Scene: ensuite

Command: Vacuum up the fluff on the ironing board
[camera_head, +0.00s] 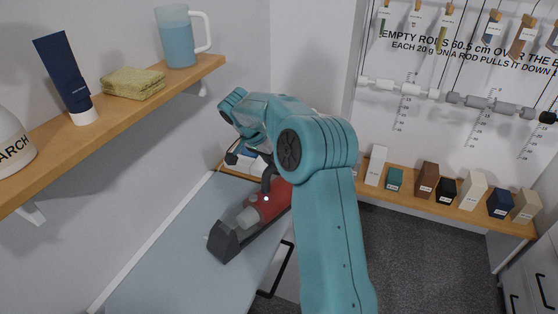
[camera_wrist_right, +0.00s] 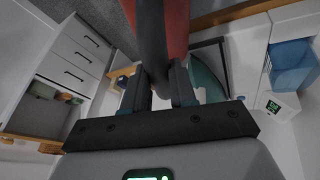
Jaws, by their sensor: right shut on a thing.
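The ironing board (camera_head: 165,265) is the pale blue-grey surface at the lower left of the head view. A red and dark grey handheld vacuum (camera_head: 262,208) is over its far right part, nozzle (camera_head: 228,238) toward the lower left. I cannot tell whether the nozzle touches the board. In the right wrist view my right gripper (camera_wrist_right: 161,88) is shut on the vacuum's dark handle (camera_wrist_right: 151,40), with the red body (camera_wrist_right: 177,25) beyond. My right arm hides part of the board's right side and the gripper in the head view. I see no fluff on the visible board. My left gripper is out of view.
A wooden wall shelf (camera_head: 105,130) at left holds a blue tube (camera_head: 65,75), a folded green cloth (camera_head: 133,83) and a blue jug (camera_head: 178,40). A low shelf (camera_head: 455,207) with several small boxes runs along the back right. Grey carpet (camera_head: 425,260) is clear.

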